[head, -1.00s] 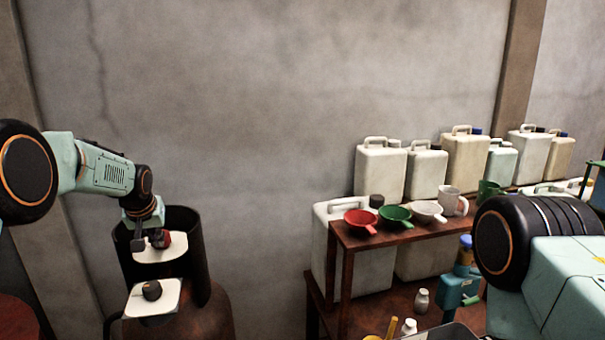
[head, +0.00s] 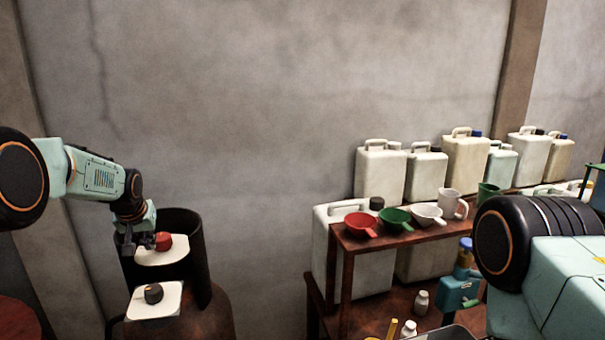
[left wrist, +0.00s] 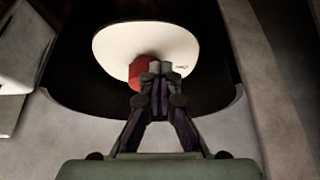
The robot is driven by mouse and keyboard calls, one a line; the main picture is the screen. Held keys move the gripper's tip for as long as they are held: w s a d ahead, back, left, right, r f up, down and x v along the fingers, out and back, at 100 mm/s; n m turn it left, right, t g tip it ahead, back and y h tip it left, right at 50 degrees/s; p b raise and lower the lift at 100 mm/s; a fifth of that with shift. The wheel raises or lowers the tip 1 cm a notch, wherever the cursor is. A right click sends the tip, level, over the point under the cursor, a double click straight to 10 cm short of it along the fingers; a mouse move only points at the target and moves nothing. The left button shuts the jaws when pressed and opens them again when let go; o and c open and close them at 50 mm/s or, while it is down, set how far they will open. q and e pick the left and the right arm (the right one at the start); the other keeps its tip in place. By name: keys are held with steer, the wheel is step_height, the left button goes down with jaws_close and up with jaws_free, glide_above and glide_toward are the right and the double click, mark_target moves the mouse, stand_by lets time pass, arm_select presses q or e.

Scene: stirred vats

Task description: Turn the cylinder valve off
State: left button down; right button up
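A red knob (head: 164,241) stands on a white plate (head: 160,256) inside a dark, open-fronted collar (head: 193,245) on top of a rusty brown cylinder (head: 210,318). My left gripper (head: 141,247) is just left of the red knob in the head view. In the left wrist view the fingertips (left wrist: 160,68) are together, with nothing visible between them. The red knob (left wrist: 139,73) shows beside and partly behind them; whether they touch it I cannot tell. My right gripper is out of view.
Bare wall (head: 270,130) lies between.

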arm_select(q)
steer(key=shift+s, duration=0.15)
stand_by(0.4)
steer(key=shift+s+d+r, duration=0.1)
steer(key=shift+r, duration=2.85)
steer(key=shift+s, duration=0.15)
